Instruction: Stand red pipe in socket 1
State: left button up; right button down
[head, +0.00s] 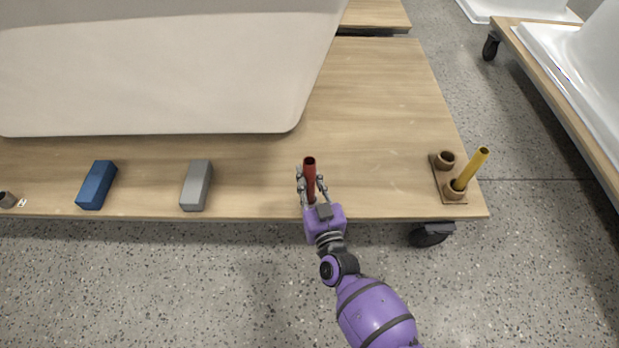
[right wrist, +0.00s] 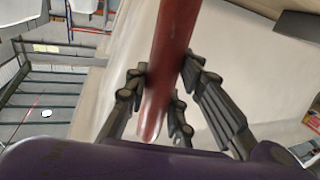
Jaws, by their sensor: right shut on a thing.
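The red pipe (head: 310,172) is held by my right gripper (head: 312,184) near the front edge of the wooden platform, left of the socket block. In the right wrist view the red pipe (right wrist: 172,60) runs between the fingers of the gripper (right wrist: 165,90), which are shut on it. In the head view its open top end shows. A brown block (head: 437,181) at the platform's right end has two round sockets. The front socket (head: 454,190) holds a leaning yellow pipe (head: 471,168). The back socket (head: 445,159) looks empty. No socket number is readable. My left gripper is not in view.
A grey block (head: 197,185) and a blue block (head: 97,185) lie on the wooden platform (head: 390,110) to the left. A small brown socket (head: 7,199) is at the far left. A large white tub shell (head: 160,70) fills the back left. The platform between pipe and socket block is clear.

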aim_at(308, 160)
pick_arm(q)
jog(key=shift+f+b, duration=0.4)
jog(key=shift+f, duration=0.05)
pick_arm(e)
jog(key=shift+f, duration=0.55)
jog(key=c, duration=1.4)
grip_release()
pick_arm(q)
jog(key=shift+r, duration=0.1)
pick_arm(e)
jog(key=shift+r, duration=0.1)
